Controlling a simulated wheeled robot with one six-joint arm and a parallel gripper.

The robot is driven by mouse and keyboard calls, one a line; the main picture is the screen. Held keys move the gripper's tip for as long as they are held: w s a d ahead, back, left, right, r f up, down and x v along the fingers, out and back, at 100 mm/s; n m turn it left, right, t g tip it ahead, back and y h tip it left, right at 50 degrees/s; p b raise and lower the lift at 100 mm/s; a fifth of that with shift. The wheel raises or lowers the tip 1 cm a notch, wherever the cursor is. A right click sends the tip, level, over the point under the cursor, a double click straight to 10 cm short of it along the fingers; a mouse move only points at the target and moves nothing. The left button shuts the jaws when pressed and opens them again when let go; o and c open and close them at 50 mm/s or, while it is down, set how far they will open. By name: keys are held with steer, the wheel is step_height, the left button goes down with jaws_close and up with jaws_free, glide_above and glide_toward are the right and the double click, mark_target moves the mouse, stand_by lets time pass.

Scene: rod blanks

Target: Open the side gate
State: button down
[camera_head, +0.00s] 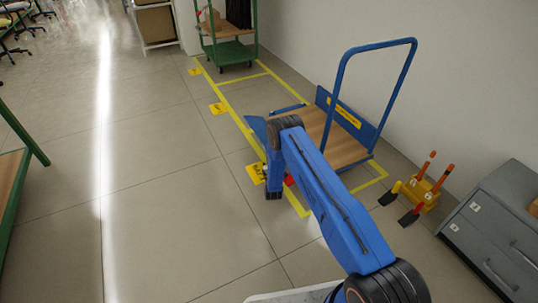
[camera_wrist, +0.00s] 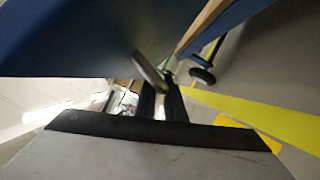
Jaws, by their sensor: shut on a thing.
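A blue platform trolley stands by the wall with a wooden deck (camera_head: 335,145), a tall blue push handle (camera_head: 343,72) and a blue panel (camera_head: 364,128) along its wall side. Another blue panel (camera_head: 254,126), seemingly the side gate, shows left of the deck, mostly hidden by my arm. In the wrist view a large blue panel (camera_wrist: 75,38) fills the upper left. My gripper (camera_wrist: 160,90) has its dark fingers close together on a grey metal handle (camera_wrist: 146,68) beside that panel. The head view hides the fingertips and their contact behind my arm.
Yellow floor lines (camera_head: 235,112) mark the trolley's bay. A green cart (camera_head: 230,45) stands behind. A yellow holder with orange-handled tools (camera_head: 424,192) and a grey drawer cabinet (camera_head: 500,235) are at right. A green-framed table (camera_head: 12,180) is at left. The floor between is clear.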

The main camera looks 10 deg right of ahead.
steer(key=shift+f, duration=0.15)
stand_by(0.3)
steer(key=c, duration=1.8)
jaws_free()
steer(key=shift+c, duration=0.2)
steer(key=s+a+f, duration=0.1)
steer(key=s+f, duration=0.1)
steer(key=s, duration=1.5)
steer(key=shift+s+f, duration=0.15)
steer(key=shift+f, duration=0.05)
